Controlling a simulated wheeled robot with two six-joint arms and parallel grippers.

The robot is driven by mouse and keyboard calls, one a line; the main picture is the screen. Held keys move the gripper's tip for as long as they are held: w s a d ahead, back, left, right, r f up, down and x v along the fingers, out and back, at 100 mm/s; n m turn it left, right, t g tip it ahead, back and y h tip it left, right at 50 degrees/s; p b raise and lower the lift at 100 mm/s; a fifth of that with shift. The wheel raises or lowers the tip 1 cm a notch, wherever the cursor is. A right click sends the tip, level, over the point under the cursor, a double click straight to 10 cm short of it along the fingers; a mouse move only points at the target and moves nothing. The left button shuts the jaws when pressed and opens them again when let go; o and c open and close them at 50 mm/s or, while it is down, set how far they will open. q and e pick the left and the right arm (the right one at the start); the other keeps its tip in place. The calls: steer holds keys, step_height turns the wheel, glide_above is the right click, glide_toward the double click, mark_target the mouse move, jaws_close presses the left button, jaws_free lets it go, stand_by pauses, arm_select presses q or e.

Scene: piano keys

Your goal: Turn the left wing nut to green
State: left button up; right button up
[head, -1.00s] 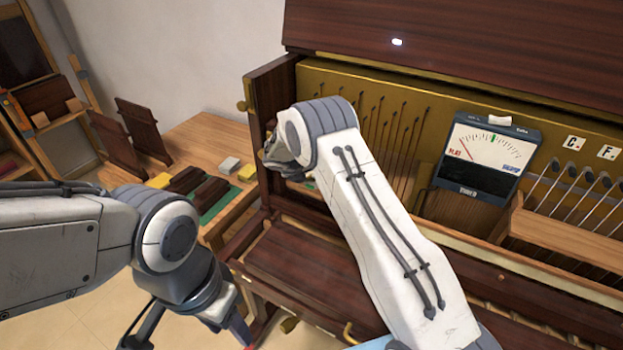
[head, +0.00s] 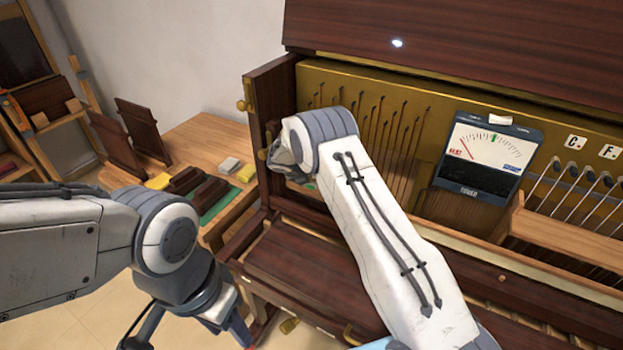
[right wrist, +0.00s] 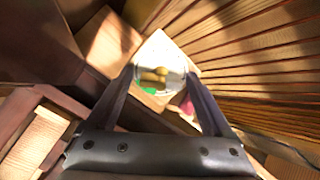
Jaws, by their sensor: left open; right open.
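The brass wing nut (right wrist: 154,76) shows in the right wrist view on a pale plate with a green patch (right wrist: 151,90) just below it and a pink patch to the right. My right gripper (right wrist: 160,80) is open, with its fingers on either side of the wing nut; I cannot tell whether they touch it. My left gripper (head: 186,338) is open and empty, low at the left.
The open piano cabinet (head: 272,95) has brass fittings (head: 245,97) on its left side. A wooden side table (head: 207,135) holds dark blocks, yellow and white blocks and a green mat (head: 212,205). A wooden rail (head: 565,240) with hammers is at the right.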

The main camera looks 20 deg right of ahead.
steer(key=shift+s+a+r+p, duration=0.3)
steer(key=shift+r+p, duration=0.05)
steer(key=shift+r, duration=0.1)
stand_by(0.4)
steer(key=c, duration=1)
steer(key=shift+f+m+b, duration=0.2)
steer(key=shift+m+b, duration=0.7)
steer(key=shift+b, duration=0.1)
steer(key=shift+c, duration=0.2)
steer(key=shift+m+b, duration=0.5)
steer(key=shift+m, duration=0.2)
steer(key=shift+r, duration=0.2)
